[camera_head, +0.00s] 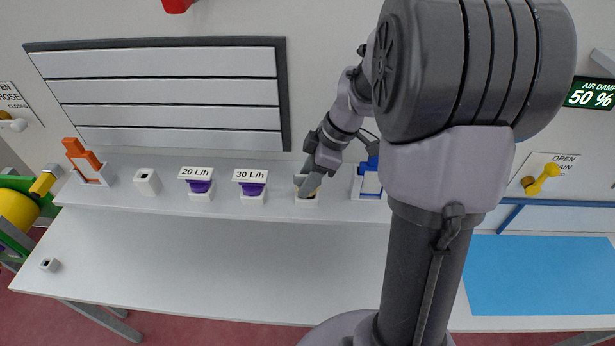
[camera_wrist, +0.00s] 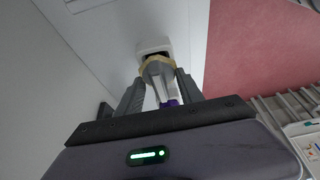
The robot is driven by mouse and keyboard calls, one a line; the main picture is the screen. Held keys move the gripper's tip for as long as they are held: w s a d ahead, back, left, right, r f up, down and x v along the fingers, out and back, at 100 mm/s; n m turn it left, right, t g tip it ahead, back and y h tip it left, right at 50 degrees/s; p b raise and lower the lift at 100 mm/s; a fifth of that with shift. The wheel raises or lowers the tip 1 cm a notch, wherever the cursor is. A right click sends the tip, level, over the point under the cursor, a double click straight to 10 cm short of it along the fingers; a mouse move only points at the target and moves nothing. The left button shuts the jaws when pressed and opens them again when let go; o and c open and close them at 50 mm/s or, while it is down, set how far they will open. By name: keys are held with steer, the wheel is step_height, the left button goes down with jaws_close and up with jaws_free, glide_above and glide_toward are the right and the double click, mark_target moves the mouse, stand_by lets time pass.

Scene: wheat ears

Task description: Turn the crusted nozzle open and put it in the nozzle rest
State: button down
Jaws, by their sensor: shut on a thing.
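The crusted nozzle (camera_wrist: 158,68) shows in the wrist view with a tan crusted ring, a pale body and a purple part towards me. My gripper (camera_wrist: 160,87) is shut on it, with one finger on each side. A white square holder (camera_wrist: 154,47) with a dark opening is right at the nozzle's far end; I cannot tell whether the nozzle sits in it or just above it. In the head view my gripper (camera_head: 309,187) points down at this holder (camera_head: 306,201) on the shelf, and the fingers mostly hide the nozzle. No label marks the nozzle rest.
Purple nozzles labelled 20 L/h (camera_head: 199,186) and 30 L/h (camera_head: 251,188) stand left of my gripper. Further left are an empty white holder (camera_head: 147,181) and an orange piece (camera_head: 84,155). A blue-framed holder (camera_head: 369,184) is close on the right. A small block (camera_head: 49,265) sits on the lower table.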

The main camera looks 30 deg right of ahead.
steer(key=shift+f+b, duration=0.5)
steer(key=shift+f, duration=0.05)
steer(key=c, duration=0.7)
jaws_free()
steer(key=shift+r, duration=0.1)
steer(key=p+v, duration=0.4)
steer(key=v, duration=1.3)
steer(key=s+a+f+m+t+b, duration=0.1)
steer(key=s+a+f+m+b, duration=0.3)
steer(key=a+f+b, duration=0.3)
steer(key=s+a+f+m+t+h+b, duration=0.1)
steer(key=s+a+f+m+b, duration=0.4)
steer(key=a+f+m+b, duration=0.1)
steer(key=s+a+f+m+t+b, duration=0.1)
steer(key=s+a+f+m+b, duration=0.3)
steer(key=a+f+b, duration=0.4)
steer(key=shift+s+a+f+m+h+b, duration=0.1)
steer(key=shift+a+f+m+h+b, duration=0.1)
steer(key=shift+f+m+b, duration=0.3)
steer(key=shift+s+a+f+m+h+b, duration=0.1)
steer(key=shift+a+f+m+h+b, duration=0.1)
steer(key=shift+f+m+b, duration=0.25)
